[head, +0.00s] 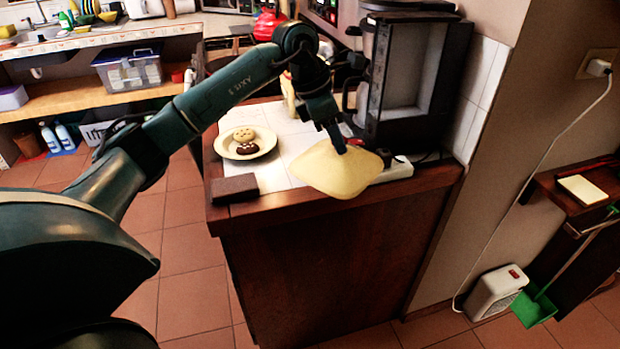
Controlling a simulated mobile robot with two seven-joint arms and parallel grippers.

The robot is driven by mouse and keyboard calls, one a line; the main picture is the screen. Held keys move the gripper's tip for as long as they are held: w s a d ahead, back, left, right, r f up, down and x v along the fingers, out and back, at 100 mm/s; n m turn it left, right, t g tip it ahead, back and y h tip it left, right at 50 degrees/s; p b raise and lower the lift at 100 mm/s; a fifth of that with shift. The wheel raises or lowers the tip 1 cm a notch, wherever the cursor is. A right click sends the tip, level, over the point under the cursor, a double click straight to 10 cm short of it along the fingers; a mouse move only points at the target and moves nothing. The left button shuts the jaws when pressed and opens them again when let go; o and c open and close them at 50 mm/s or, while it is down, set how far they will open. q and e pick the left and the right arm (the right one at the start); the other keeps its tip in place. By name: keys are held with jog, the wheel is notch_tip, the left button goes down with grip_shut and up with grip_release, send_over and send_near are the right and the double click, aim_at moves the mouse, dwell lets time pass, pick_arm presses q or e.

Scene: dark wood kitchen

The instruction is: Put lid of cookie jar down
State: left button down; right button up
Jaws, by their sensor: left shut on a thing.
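The cookie jar lid (337,172) is a pale yellow, rounded piece. My left gripper (338,142) is shut on its top and holds it over the front edge of the counter. I cannot tell whether the lid touches the counter. The body of the cookie jar is not clearly visible; a cream object (289,92) behind my arm is mostly hidden. My right gripper is not in view.
A yellow plate (226,152) with two cookies stands left of the lid. A dark brown block (234,189) lies at the counter's front left corner. A black coffee machine (372,130) stands behind right. White tiles (272,180) between plate and lid are clear.

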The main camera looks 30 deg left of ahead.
pick_arm(q)
jog(key=w+a+r+n+t+y, duration=0.2)
jog(key=w+a+n+y, duration=0.15)
jog(key=a+n, duration=0.55)
jog(key=f, duration=0.3)
jog(key=f+n, duration=0.1)
jog(key=f, duration=0.2)
jog(key=s+d+f+n, duration=0.1)
jog(key=f, duration=0.2)
jog(key=shift+y, duration=0.25)
jog(key=shift+f, duration=0.2)
jog(key=shift+f, duration=0.1)
jog(key=c, duration=1.1)
grip_release()
jog(key=v, duration=1.2)
jog(key=shift+w, duration=0.15)
